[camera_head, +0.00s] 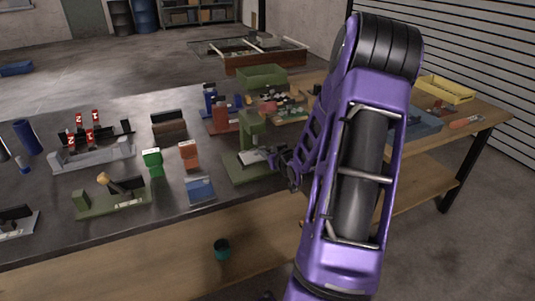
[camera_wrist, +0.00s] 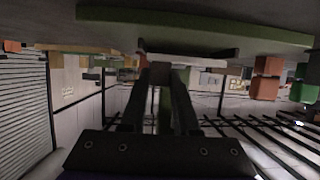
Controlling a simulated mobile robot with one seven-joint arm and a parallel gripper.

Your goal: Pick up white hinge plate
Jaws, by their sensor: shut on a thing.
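The white hinge plate (camera_head: 251,157) is a small pale flat piece at the foot of a green stand (camera_head: 252,130) on the dark table. My gripper (camera_head: 273,158) reaches it from the right, low over the stand's green base. In the wrist view my gripper (camera_wrist: 163,75) has its two dark fingers close together at the pale hinge plate (camera_wrist: 190,62), shut on its near edge. The green base (camera_wrist: 200,22) spans the top of that view. Whether the plate touches the base or is lifted slightly is hard to tell.
A blue block (camera_head: 200,190), an orange piece (camera_head: 189,154) and a green piece (camera_head: 152,161) stand left of the stand. A red fixture (camera_head: 221,116) is behind it. A green bin (camera_head: 262,76) and yellow tray (camera_head: 444,89) lie farther back. The table's front edge is close.

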